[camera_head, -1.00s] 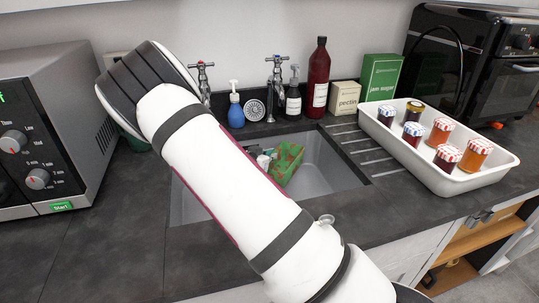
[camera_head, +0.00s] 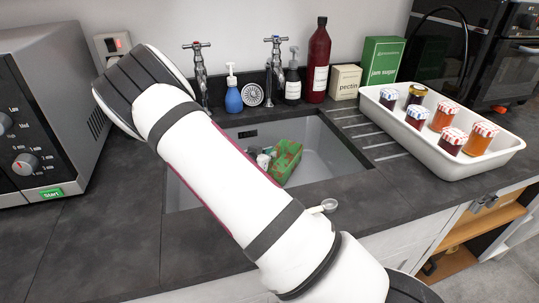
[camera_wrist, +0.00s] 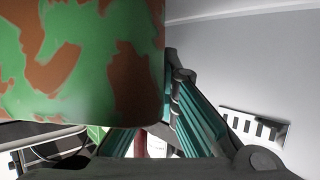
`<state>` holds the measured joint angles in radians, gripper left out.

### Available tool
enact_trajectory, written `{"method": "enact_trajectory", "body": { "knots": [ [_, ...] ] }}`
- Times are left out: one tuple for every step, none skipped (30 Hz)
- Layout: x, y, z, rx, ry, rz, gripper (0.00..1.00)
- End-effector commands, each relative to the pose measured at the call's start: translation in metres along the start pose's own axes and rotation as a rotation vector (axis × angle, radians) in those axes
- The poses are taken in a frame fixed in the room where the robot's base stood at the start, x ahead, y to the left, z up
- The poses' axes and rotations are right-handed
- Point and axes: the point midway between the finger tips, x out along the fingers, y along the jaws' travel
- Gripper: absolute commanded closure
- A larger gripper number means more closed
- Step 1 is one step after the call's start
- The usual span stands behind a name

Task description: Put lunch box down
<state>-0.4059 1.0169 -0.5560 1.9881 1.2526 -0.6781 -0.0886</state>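The lunch box (camera_head: 287,160), green with brown patches, shows inside the sink (camera_head: 325,165) in the head view, just right of my arm. In the wrist view it (camera_wrist: 80,60) fills the upper left, very close to the camera. Two teal-padded fingers of my gripper (camera_wrist: 155,125) rise from the bottom of that view. The right finger runs up along the box's edge, and the box covers the upper part of the left one. Whether the fingers press on the box, and whether its underside rests on the sink floor, cannot be told.
A white tray (camera_head: 465,168) of several jam jars stands right of the sink. Taps (camera_head: 199,72), a blue soap bottle (camera_head: 233,97), a red bottle (camera_head: 316,65) and boxes (camera_head: 383,60) line the back. A microwave (camera_head: 40,120) stands left. The front left worktop is clear.

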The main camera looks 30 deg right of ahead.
Motion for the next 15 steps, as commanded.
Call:
{"method": "enact_trajectory", "body": {
  "knots": [
    [0.0000, 0.0000, 0.0000, 0.000, 0.000, 0.000, 1.00],
    [0.0001, 0.0000, 0.0001, 0.000, 0.000, 0.000, 1.00],
    [0.0002, -0.0001, 0.0004, 0.000, 0.000, 0.000, 1.00],
    [0.0004, -0.0001, 0.0007, 0.000, 0.000, 0.000, 1.00],
    [0.0005, -0.0001, 0.0011, 0.000, 0.000, 0.000, 1.00],
    [0.0008, -0.0002, 0.0017, 0.000, 0.000, 0.000, 1.00],
    [0.0010, -0.0002, 0.0022, 0.000, 0.000, 0.000, 1.00],
    [0.0012, -0.0002, 0.0027, 0.000, 0.000, 0.000, 1.00],
    [0.0015, -0.0003, 0.0034, -0.001, 0.000, 0.000, 1.00],
    [0.0018, -0.0003, 0.0039, -0.001, 0.000, 0.000, 1.00],
    [0.0020, -0.0003, 0.0045, -0.001, 0.000, 0.000, 1.00],
    [0.0022, -0.0003, 0.0051, -0.001, 0.000, 0.000, 1.00],
    [0.0025, -0.0003, 0.0057, -0.001, 0.000, 0.000, 1.00],
    [0.0027, -0.0003, 0.0062, -0.001, 0.000, 0.000, 1.00],
    [0.0029, -0.0004, 0.0068, -0.001, 0.000, 0.000, 1.00]
  ]
}}
